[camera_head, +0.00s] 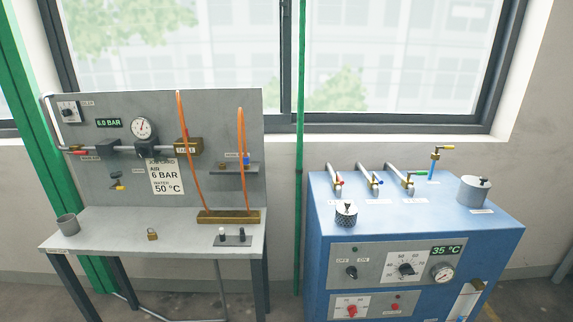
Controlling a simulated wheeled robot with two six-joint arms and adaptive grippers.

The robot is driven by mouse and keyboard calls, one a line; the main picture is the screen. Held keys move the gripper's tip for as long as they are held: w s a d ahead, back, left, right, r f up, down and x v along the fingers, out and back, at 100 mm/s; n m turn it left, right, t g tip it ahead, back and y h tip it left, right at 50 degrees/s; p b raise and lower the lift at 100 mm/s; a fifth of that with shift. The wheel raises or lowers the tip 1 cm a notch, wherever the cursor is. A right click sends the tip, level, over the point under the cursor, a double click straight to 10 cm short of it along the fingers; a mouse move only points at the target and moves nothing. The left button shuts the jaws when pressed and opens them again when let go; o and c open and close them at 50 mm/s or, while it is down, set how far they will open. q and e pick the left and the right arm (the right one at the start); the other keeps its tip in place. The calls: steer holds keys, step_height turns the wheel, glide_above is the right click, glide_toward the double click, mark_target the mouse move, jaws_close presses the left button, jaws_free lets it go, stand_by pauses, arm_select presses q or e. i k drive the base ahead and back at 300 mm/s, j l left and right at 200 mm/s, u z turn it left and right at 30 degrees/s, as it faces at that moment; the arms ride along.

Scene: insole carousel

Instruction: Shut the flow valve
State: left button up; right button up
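Several small valves are in view, and their labels are too small to read, so I cannot tell which is the flow valve. On the blue machine (316,250), a valve with a yellow lever (443,148) stands at the back right; its lever points right, roughly level. Three grey pipes end in taps: a red-handled tap (338,183), a blue-handled tap (375,182) and a yellow-handled tap (408,183). A small yellow-handled valve (117,187) is on the grey panel (230,120) at the left. Neither gripper is in view.
A grey bench (110,235) at the left holds a cup (67,224), a brass padlock (152,234) and a brass block (228,216) with orange tubes. A lidded grey pot (473,191) and a perforated basket (346,214) stand on the machine. A gap separates bench and machine.

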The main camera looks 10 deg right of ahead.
mark_target(339, 178)
steer(key=z, duration=0.35)
steer(key=i+j+z, duration=0.3)
steer(key=i+j, duration=0.15)
steer(key=j, duration=0.15)
steer(key=i+j+z, duration=0.15)
steer(key=j, duration=0.2)
steer(key=i+j+z, duration=0.1)
steer(key=i+j, duration=0.15)
steer(key=i+j+z, duration=0.15)
steer(key=j, duration=0.3)
steer(key=i+j+z, duration=0.15)
steer(key=j, duration=0.25)
steer(key=i+j, duration=0.1)
steer(key=j, duration=0.15)
steer(key=i+j, duration=0.1)
steer(key=j, duration=0.1)
